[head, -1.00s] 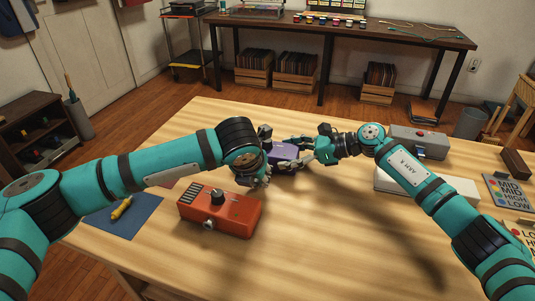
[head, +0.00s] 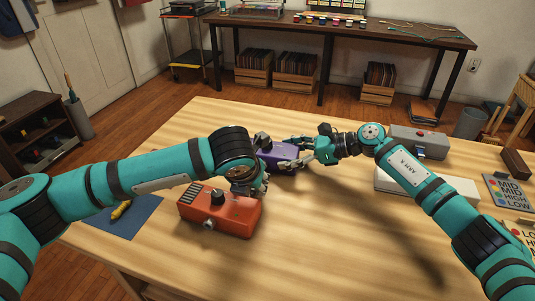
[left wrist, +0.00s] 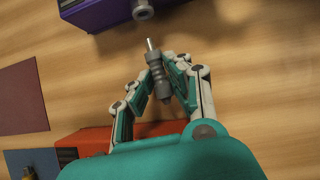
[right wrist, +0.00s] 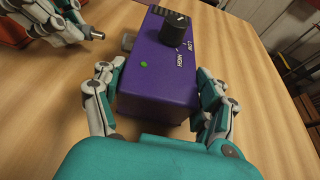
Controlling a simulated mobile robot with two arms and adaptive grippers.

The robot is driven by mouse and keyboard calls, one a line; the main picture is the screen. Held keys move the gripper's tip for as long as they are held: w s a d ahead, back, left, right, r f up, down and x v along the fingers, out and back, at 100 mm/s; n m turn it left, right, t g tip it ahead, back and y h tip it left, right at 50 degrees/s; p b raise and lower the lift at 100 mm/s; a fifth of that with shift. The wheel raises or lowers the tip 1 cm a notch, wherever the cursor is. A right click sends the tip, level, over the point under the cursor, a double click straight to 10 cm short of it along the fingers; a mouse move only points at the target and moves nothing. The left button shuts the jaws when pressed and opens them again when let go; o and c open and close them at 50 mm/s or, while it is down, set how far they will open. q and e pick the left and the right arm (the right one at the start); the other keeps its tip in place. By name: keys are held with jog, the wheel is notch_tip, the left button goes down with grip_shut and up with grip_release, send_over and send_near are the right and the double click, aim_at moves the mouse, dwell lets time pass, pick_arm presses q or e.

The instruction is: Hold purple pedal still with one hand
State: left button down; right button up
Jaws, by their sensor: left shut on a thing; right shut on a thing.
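The purple pedal (head: 280,154) sits on the wooden table. My right gripper (head: 308,149) is shut on it; in the right wrist view the fingers press both sides of the purple pedal (right wrist: 160,72), which has a black knob and a lit green light. My left gripper (left wrist: 160,92) is shut on a grey plug (left wrist: 157,75) with a bare metal tip. The tip points toward the grey socket (left wrist: 143,9) on the purple pedal's side, with a gap between them. In the head view my left wrist hides the plug.
An orange pedal (head: 232,214) stands just in front of my left gripper. A blue mat (head: 135,222) with a yellow tool lies at left. A grey box (head: 418,141) and a white case (head: 455,189) stand at right. The front middle of the table is clear.

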pick_arm(q)
jog(key=shift+w+d+r+n+g+h, duration=0.2)
jog(key=shift+d+r+n, duration=0.1)
jog(key=shift+d+r, duration=0.15)
jog(key=shift+w+d+r+n+g+h, duration=0.1)
jog(key=shift+d+r+n+g, duration=0.15)
jog(key=shift+d+r, duration=0.2)
jog(key=w+r+n, duration=0.1)
jog(key=r+n+g+h, duration=0.1)
jog(key=shift+w+r+n, duration=0.25)
jog(key=shift+w+r, duration=0.1)
jog(key=shift+w, duration=0.05)
jog(key=w+a+n+t+h, duration=0.2)
jog(key=a+n, duration=0.3)
jog(key=a, duration=0.4)
jog(key=w+a+n+t+h, duration=0.2)
jog(key=w+a+n+t, duration=0.1)
jog(key=a, duration=0.6)
jog(key=w+a+r+n+t+h, duration=0.1)
jog(key=w+a+n+t+h, duration=0.1)
jog(key=a+n, duration=0.4)
jog(key=shift+w+a+n+t, duration=0.25)
jog(key=shift+w+a, duration=0.25)
jog(key=shift+a, duration=0.35)
jog(key=shift+w+a+n+t, duration=0.2)
jog(key=shift+w+a, duration=0.3)
jog(key=shift+a, duration=0.35)
jog(key=shift+a+f, duration=0.15)
jog(key=shift+a, duration=0.05)
jog(key=shift+f, duration=2.95)
